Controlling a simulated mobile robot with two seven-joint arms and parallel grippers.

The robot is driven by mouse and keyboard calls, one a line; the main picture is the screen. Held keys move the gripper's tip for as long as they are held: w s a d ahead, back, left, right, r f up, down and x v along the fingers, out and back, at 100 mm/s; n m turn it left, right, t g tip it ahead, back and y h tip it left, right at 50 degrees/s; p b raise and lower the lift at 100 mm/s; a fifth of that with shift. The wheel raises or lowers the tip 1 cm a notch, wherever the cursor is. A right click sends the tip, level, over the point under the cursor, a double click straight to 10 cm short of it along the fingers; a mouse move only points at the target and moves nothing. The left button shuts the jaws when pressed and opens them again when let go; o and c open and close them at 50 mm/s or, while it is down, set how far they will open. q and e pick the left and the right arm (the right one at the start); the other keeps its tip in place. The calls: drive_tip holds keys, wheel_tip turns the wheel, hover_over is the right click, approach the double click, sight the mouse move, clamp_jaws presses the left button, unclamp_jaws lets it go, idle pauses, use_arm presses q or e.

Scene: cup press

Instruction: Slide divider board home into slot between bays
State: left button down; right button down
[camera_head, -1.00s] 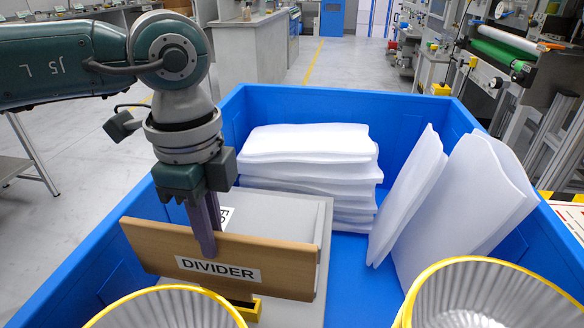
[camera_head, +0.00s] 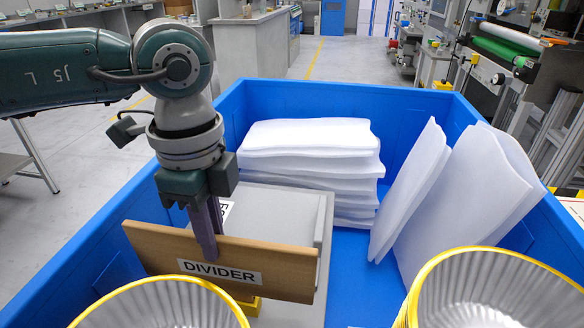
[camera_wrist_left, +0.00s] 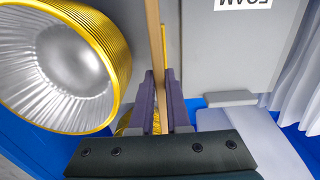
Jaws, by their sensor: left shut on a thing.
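A brown wooden divider board (camera_head: 175,252) with a white "DIVIDER" label hangs inside the blue bin, tilted slightly down to the right in the head view. My left gripper (camera_head: 207,245) is shut on its upper edge near the middle. In the left wrist view the board (camera_wrist_left: 155,45) shows edge-on between the fingers of my left gripper (camera_wrist_left: 156,105). The slot itself is hidden. My right gripper is not in view.
The blue bin (camera_head: 300,95) holds a grey lidded box (camera_head: 285,215), stacked white foam sheets (camera_head: 310,150) and leaning white sheets (camera_head: 455,190). Yellow-rimmed ribbed silver cups stand in front, left (camera_head: 165,308) and right (camera_head: 500,290). The left cup (camera_wrist_left: 70,60) is close beside the board in the wrist view.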

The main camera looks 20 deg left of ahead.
use_arm(q)
drive_tip(key=shift+f+b, duration=0.6)
drive_tip(key=shift+f, duration=0.3)
drive_tip(key=c, duration=0.8)
unclamp_jaws()
drive_tip(key=shift+r, duration=0.1)
wheel_tip(320, 180, up, 10)
drive_tip(key=shift+f+p, duration=0.1)
drive_tip(key=shift+p, duration=0.85)
drive_tip(key=shift+d, duration=0.1)
